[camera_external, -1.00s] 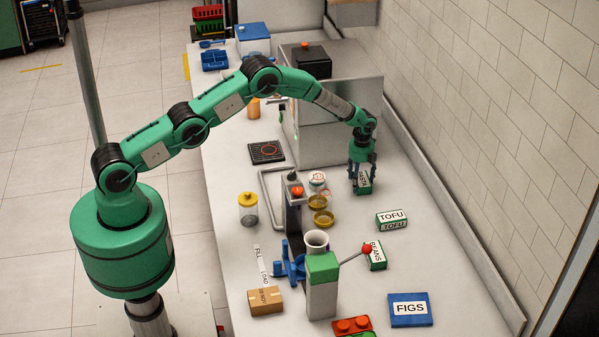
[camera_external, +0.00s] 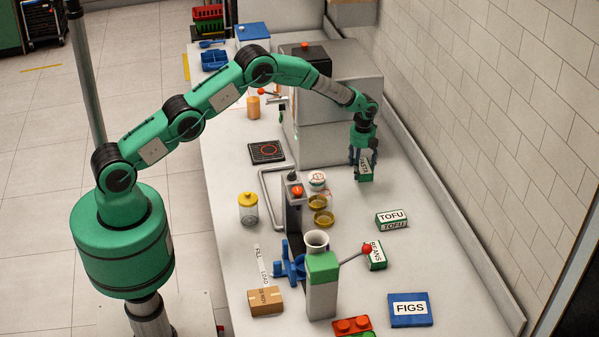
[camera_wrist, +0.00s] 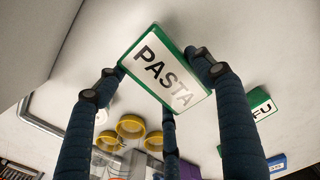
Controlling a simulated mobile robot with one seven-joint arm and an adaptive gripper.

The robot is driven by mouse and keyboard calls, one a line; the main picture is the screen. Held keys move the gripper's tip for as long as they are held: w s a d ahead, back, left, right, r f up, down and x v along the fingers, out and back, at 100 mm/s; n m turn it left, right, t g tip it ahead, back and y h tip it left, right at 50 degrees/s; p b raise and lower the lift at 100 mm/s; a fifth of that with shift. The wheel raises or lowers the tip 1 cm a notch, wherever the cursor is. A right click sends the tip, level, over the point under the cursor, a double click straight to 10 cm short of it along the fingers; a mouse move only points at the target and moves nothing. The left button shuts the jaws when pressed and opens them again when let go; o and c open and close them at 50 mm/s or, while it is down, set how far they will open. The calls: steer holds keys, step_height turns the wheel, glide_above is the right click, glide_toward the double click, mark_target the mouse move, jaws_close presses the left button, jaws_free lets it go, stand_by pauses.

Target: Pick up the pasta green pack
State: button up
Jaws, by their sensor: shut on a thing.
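The green pasta pack (camera_external: 365,168) has a white label. In the wrist view the pack (camera_wrist: 165,72) shows the word PASTA, tilted, between the fingers. My gripper (camera_external: 363,160) points down and is shut on the pack, near the steel box at the back right of the counter. In the wrist view my gripper's fingers (camera_wrist: 158,78) touch the pack at its sides. The pack appears held above the counter, though the gap beneath it is hard to judge.
A green tofu pack (camera_external: 391,219), a green beans pack (camera_external: 376,262) and a blue figs box (camera_external: 409,310) lie nearer the front. A steel box (camera_external: 335,140) stands close behind; a tiled wall (camera_external: 500,120) runs along the right.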

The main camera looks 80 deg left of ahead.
steer(key=shift+r, duration=1.7)
